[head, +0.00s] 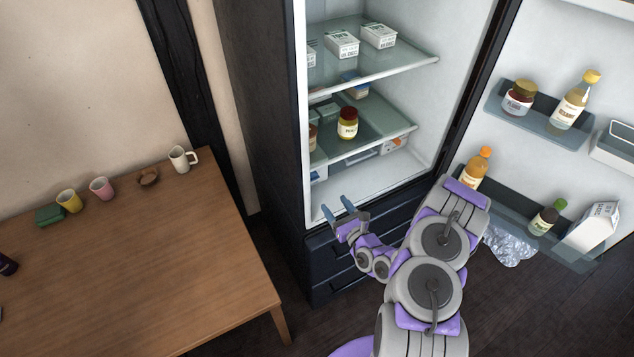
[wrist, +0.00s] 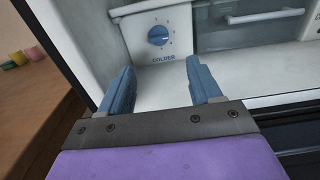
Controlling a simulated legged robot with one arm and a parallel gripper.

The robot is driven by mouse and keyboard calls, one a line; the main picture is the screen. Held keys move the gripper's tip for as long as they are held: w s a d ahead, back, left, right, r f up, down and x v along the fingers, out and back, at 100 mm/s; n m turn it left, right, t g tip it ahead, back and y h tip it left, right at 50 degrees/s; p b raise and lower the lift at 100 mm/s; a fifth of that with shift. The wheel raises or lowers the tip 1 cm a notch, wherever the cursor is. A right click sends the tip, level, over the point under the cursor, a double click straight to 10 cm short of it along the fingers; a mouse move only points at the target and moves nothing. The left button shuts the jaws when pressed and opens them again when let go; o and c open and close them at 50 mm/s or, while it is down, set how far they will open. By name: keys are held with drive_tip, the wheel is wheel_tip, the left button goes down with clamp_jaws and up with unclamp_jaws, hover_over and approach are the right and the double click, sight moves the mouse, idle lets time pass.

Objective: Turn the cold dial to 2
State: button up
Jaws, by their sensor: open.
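The numbers are too small to read. My gripper (wrist: 164,80) is open and empty, its two blue fingers apart, short of the dial and not touching it. In the head view my gripper (head: 337,210) is at the fridge's lower front opening. I cannot make out the dial in the head view.
The fridge door (head: 545,50) stands open at the right, its shelves holding bottles and jars. Glass shelves (head: 385,68) with cartons and a jar are above the dial. A drawer (wrist: 250,30) lies right of the dial. A wooden table (head: 140,255) with mugs stands at the left.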

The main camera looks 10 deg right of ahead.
sight(316, 179)
drive_tip(key=b+x, duration=0.3)
drive_tip(key=x, duration=0.8)
drive_tip(key=shift+w+a, duration=0.2)
drive_tip(key=shift+w, duration=0.1)
drive_tip(key=shift+w+a, duration=0.15)
drive_tip(key=shift+w, duration=0.4)
drive_tip(key=shift+c, duration=0.4)
drive_tip(key=c, duration=1)
drive_tip(key=shift+o, duration=0.2)
